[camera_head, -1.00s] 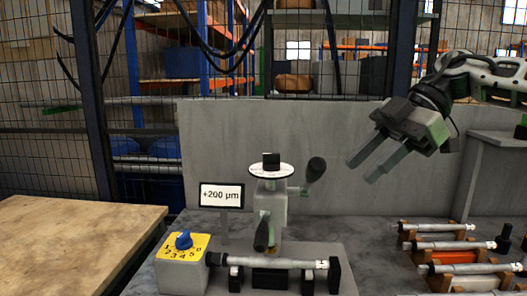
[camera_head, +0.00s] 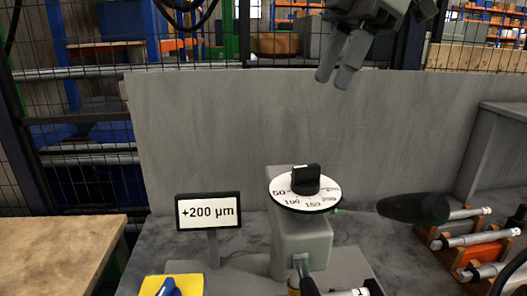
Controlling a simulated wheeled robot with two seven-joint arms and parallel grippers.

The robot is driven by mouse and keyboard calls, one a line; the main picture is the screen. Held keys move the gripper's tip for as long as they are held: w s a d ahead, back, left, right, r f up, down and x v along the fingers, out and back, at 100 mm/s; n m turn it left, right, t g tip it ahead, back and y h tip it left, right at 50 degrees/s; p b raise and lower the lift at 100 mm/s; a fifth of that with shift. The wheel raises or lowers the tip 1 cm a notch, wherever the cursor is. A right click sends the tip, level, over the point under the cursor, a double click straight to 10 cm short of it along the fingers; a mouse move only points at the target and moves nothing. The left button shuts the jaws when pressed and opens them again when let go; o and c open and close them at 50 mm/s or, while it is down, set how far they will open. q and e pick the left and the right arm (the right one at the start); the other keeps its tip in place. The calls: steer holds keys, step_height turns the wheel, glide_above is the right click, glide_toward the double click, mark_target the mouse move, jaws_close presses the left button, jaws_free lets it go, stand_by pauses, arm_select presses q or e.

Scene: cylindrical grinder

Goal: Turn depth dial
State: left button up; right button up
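The depth dial is a white disc (camera_head: 296,203) with printed numbers such as 50, 100 and 150, and a black knob (camera_head: 306,180) stands upright on it. It sits on top of the grey grinder head (camera_head: 303,246). A display (camera_head: 208,211) left of it reads +200 µm. My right gripper (camera_head: 333,84) is at the top, above and slightly right of the dial in the picture. Its two fingers point down with a small gap and nothing between them. It is clear of the knob. My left gripper is not in view.
A blue knob (camera_head: 168,289) on a yellow panel shows at the bottom edge. Workpieces lie on orange racks (camera_head: 476,252) at the right. A grey panel (camera_head: 220,130) stands behind. A wooden table (camera_head: 60,247) is at left.

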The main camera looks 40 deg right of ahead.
glide_toward(297, 167)
steer(key=x, duration=0.9)
steer(key=shift+a, duration=0.1)
steer(key=shift+a+f, duration=0.2)
steer(key=shift+f, duration=0.3)
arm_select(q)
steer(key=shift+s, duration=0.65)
arm_select(e)
steer(key=shift+f, duration=0.1)
